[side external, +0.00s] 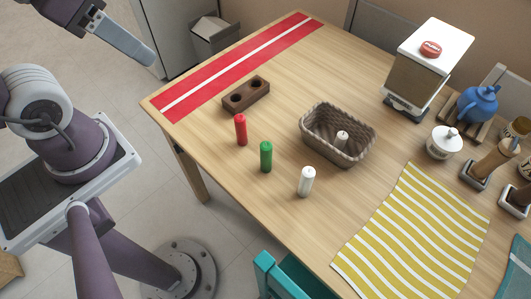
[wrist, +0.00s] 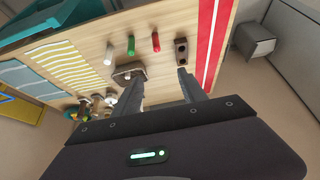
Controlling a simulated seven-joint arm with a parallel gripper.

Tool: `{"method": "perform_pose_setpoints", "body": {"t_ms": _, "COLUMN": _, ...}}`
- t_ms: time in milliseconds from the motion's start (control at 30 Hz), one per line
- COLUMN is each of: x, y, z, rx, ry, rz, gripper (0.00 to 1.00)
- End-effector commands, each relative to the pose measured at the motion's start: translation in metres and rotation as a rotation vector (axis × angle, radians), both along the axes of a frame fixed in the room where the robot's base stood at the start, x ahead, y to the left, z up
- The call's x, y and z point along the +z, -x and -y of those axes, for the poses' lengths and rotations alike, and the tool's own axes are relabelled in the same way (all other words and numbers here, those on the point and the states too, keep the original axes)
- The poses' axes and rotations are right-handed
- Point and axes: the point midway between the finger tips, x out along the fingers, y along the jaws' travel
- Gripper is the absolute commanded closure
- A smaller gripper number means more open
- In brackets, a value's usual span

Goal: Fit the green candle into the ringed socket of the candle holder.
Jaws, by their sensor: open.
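The green candle (side external: 266,156) stands upright on the wooden table, between a red candle (side external: 241,130) and a white candle (side external: 306,181). The candle holder (side external: 260,95) is a dark brown block with two round sockets near the red-striped runner; both sockets look empty. I cannot make out a ring around either. My gripper (side external: 147,54) is high at the upper left, beyond the table edge and well away from the candles. In the wrist view its fingers (wrist: 160,77) are apart with nothing between them. The green candle (wrist: 131,46) and the holder (wrist: 181,42) also show there.
A woven basket (side external: 310,135) with a white candle (side external: 342,139) inside stands right of the green candle. A yellow-striped cloth (side external: 415,235), a dispenser (side external: 425,65) and a blue teapot (side external: 478,104) lie farther right.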

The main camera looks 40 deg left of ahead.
Motion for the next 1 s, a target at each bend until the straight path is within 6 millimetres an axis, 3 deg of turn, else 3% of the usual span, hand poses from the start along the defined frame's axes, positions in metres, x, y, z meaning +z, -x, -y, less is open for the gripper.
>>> {"method": "perform_pose_setpoints", "body": {"t_ms": 700, "x": -0.001, "y": -0.003, "z": -0.001, "rx": -0.014, "ry": -0.016, "rz": -0.009, "gripper": 0.5}}
{"method": "perform_pose_setpoints", "body": {"t_ms": 767, "x": -0.003, "y": -0.013, "z": -0.002, "rx": -0.06, "ry": -0.063, "rz": -0.036, "gripper": 0.5}}
{"method": "perform_pose_setpoints", "body": {"t_ms": 867, "x": -0.017, "y": -0.047, "z": -0.004, "rx": -0.235, "ry": -0.203, "rz": -0.121, "gripper": 0.5}}
{"method": "perform_pose_setpoints", "body": {"t_ms": 1000, "x": -0.062, "y": -0.107, "z": 0.006, "rx": -0.629, "ry": -0.388, "rz": -0.255, "gripper": 0.5}}
